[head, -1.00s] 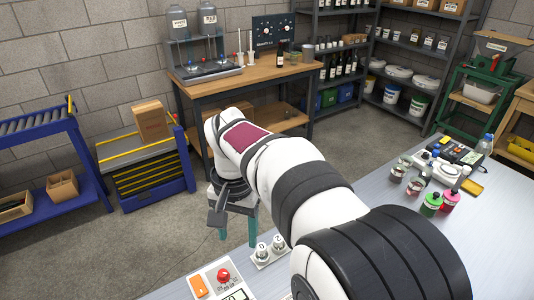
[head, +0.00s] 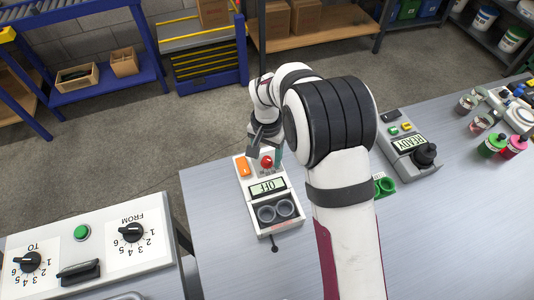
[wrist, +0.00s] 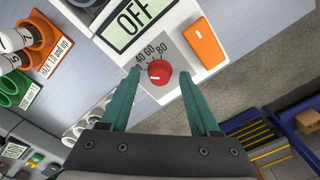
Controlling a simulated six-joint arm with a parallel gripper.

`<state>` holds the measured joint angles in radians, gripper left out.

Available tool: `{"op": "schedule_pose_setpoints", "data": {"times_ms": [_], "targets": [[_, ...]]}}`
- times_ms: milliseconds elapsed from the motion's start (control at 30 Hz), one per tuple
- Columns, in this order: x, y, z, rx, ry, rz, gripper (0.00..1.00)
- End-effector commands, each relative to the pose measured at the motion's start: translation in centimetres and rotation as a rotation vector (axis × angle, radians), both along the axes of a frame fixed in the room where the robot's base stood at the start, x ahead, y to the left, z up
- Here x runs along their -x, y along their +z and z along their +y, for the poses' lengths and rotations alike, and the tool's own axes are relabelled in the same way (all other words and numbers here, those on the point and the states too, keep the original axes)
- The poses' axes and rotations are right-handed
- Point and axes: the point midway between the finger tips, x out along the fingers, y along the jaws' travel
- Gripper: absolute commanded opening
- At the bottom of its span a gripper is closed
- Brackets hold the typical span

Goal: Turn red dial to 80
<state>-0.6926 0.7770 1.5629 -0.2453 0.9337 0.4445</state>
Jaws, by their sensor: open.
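The red dial (wrist: 160,73) is a round knob on a white instrument box. Its scale shows 40, 60 and 80; a small light mark on the knob seems to point left, away from the 80. The box's display (wrist: 138,20) reads OFF, and an orange switch (wrist: 206,43) is beside it. My gripper (wrist: 160,76) is open, its teal fingers either side of the dial with gaps visible. Whether the tips are level with the knob is unclear. In the head view the dial (head: 266,162) shows beside my wrist; my fingers are mostly hidden there.
In the head view two round dark wells (head: 275,211) are in the box's front part. A READY device (head: 408,145) stands to the right, a FROM/TO panel (head: 85,245) at lower left. Orange and green holders (wrist: 40,45) are left in the wrist view.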

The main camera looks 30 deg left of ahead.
Motion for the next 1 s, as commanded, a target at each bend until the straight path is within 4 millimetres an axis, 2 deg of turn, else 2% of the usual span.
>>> {"op": "schedule_pose_setpoints", "data": {"times_ms": [167, 200, 533, 1000], "targets": [[0.00, -0.01, 0.00, 0.000, 0.000, 0.000, 0.63], [0.00, 0.00, 0.00, 0.000, 0.000, 0.000, 0.59], [0.00, 0.04, 0.00, 0.000, 0.000, 0.000, 0.00], [-0.01, 0.06, 0.02, 0.000, -0.064, 0.000, 0.00]]}}
